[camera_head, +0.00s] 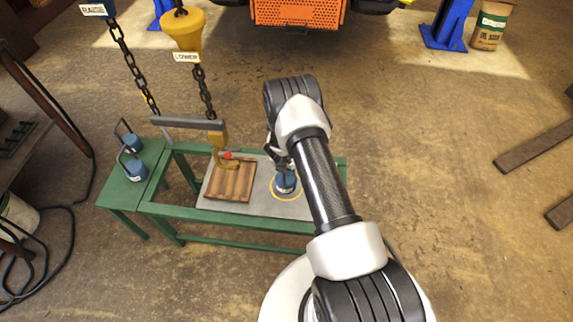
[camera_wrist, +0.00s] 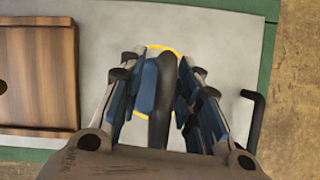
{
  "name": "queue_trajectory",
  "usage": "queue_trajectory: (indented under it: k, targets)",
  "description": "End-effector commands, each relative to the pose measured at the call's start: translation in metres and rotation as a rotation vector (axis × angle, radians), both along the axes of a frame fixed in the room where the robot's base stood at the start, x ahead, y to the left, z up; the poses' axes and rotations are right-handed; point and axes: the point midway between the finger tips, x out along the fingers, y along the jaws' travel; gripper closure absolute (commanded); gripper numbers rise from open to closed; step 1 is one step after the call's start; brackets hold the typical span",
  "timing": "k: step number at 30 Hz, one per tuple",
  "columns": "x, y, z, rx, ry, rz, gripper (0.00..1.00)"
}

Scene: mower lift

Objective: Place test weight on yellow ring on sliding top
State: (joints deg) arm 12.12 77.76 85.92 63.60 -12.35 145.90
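A blue test weight (camera_head: 286,181) with a dark handle stands inside the yellow ring (camera_head: 274,194) on the grey sliding top (camera_head: 256,206). In the wrist view the blue weight (camera_wrist: 148,84) lies below my fingers, and the ring (camera_wrist: 163,48) shows in part around it. Its dark handle (camera_wrist: 161,105) rises between my fingertips. My gripper (camera_wrist: 157,88) is open, one finger on each side of the handle, with a visible gap on the left. In the head view my gripper (camera_head: 279,151) is over the weight, partly hidden by my arm.
A wooden tray (camera_head: 231,181) sits left of the ring. A yellow hook (camera_head: 220,150) under a grey bar hangs over it on chains. A black bent handle (camera_wrist: 252,120) projects at the top's right edge.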

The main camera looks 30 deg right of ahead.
Motion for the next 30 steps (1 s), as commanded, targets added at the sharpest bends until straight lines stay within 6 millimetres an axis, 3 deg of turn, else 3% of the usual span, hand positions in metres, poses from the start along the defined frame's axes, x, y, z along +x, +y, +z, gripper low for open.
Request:
queue_trajectory:
  k: [7, 21, 30]
  targets:
    - [-0.002, 0.002, 0.012, -0.001, -0.001, 0.002, 0.69]
    - [-0.032, 0.027, 0.097, -0.001, -0.001, 0.000, 0.69]
    - [-0.038, 0.032, 0.111, 0.000, 0.000, 0.000, 0.69]
